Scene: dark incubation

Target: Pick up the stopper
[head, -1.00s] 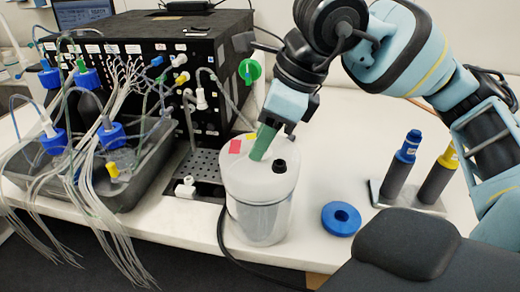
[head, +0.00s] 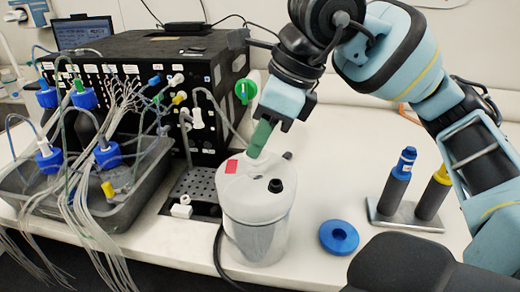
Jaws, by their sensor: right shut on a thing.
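My right gripper (head: 259,141), with green fingers, reaches down from above to the back of a white-topped container (head: 258,243). It is shut on the stopper (head: 266,160), a pale piece just under the fingertips, mostly hidden and hard to tell from the white top. A small dark end (head: 287,155) shows to its right. I cannot tell whether the stopper is fully clear of the container. My left gripper is not in view.
A blue-topped cylinder (head: 397,180) and a yellow-topped one (head: 433,192) stand on a metal plate further right. A black instrument (head: 133,57) and a grey tray (head: 152,178) with tubing fill the left.

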